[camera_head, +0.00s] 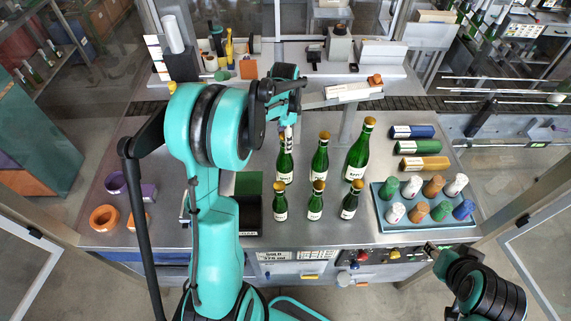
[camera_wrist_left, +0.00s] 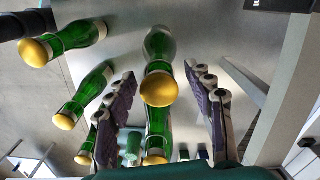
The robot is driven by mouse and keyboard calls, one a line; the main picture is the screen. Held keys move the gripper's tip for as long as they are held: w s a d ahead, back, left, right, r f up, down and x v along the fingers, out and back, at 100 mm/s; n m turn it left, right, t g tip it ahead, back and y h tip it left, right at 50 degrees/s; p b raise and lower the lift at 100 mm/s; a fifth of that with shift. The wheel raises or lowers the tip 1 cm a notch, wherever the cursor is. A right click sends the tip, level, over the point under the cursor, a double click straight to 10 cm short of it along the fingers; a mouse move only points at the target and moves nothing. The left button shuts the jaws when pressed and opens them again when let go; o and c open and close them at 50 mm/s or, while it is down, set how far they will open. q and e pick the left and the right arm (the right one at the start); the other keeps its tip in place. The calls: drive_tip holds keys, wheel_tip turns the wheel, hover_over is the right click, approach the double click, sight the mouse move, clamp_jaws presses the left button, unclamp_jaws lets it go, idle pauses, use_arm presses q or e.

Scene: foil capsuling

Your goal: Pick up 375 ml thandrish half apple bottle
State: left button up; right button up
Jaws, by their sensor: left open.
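Green bottles with gold tops and pale labels stand upright on the steel table. Three stand in a back row, with a tall one (camera_head: 357,155) at its right. Three smaller ones stand in front: left (camera_head: 280,204), middle (camera_head: 315,203), right (camera_head: 350,203). I cannot read which label is the half apple bottle. My left gripper (camera_head: 289,130) points down over the back-left bottle (camera_head: 284,166). In the left wrist view its open fingers (camera_wrist_left: 160,72) stand either side of a gold-topped bottle (camera_wrist_left: 159,55), with another below it. My right gripper (camera_head: 436,249) is at the table's front right edge, its jaws unclear.
A blue tray (camera_head: 428,226) of coloured capsules stands right, with blue, green and orange boxes (camera_head: 423,163) behind it. A dark open box (camera_head: 249,216) is left of the bottles. Orange and purple rings (camera_head: 104,217) lie at far left. A raised shelf with tools stands behind.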

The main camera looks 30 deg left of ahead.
use_arm(q)
drive_tip(key=shift+w+f, duration=0.1)
drive_tip(key=shift+f, duration=0.75)
drive_tip(key=shift+s+r, duration=0.1)
drive_tip(key=shift+s, duration=0.15)
clamp_jaws()
drive_tip(key=shift+w, duration=0.1)
